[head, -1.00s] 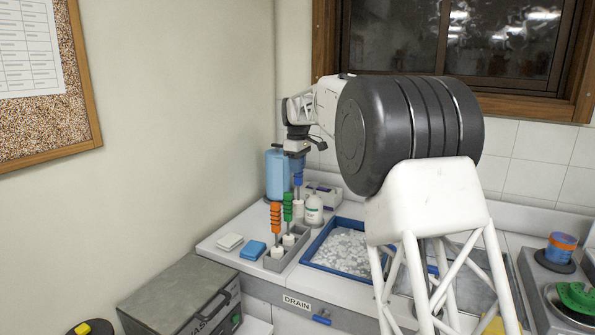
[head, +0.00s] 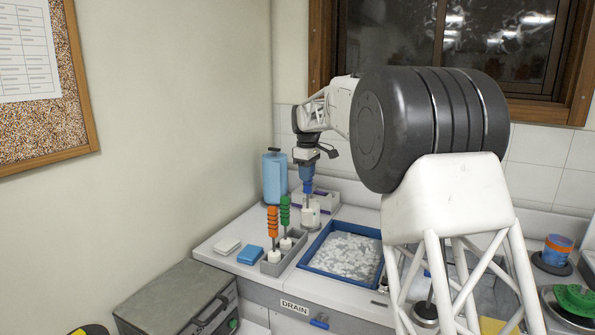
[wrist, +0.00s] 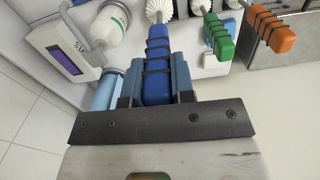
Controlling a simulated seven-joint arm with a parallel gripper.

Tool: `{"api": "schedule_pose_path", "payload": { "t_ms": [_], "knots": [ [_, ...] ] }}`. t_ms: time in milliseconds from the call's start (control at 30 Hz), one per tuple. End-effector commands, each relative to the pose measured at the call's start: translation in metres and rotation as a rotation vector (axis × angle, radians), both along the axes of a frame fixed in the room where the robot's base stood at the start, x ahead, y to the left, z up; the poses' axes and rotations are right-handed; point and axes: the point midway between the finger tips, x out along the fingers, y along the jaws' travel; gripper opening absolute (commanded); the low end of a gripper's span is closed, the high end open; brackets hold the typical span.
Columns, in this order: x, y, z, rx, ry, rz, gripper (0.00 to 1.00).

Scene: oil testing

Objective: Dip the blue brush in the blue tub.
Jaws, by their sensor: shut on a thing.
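My gripper (head: 308,181) is shut on the blue brush (head: 308,187) by its ribbed blue handle and holds it upright, head down. In the wrist view the blue handle (wrist: 157,62) is between the two blue fingers, with a thin shaft and white bristles at the top edge. The blue tub (head: 376,281) is a shallow square tray with a blue rim, filled with white-grey foamy or lumpy stuff. The brush is behind and left of the tub, near a white bottle; its head is hard to tell from the bottle in the head view.
A grey rack (head: 270,268) holds the green brush (head: 285,211) and orange brush (head: 272,222). A white bottle (wrist: 112,22) and a display device (wrist: 62,48) stand close to the held brush. A blue jug (head: 274,177) is at the back wall. Blue and white sponges lie left of the rack.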

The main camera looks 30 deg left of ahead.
Motion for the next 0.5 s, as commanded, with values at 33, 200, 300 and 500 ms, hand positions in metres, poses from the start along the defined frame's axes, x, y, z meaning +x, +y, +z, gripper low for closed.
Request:
{"api": "schedule_pose_path", "payload": {
  "t_ms": [33,200,300,500],
  "knots": [
    [0.000,-0.012,-0.001,0.000,0.000,-0.001,0.02],
    [0.000,-0.052,-0.008,0.000,0.000,-0.002,0.02],
    [-0.001,-0.076,-0.014,0.000,0.000,-0.003,0.02],
    [-0.006,-0.117,-0.024,-0.001,0.001,-0.002,0.02]
  ]
}}
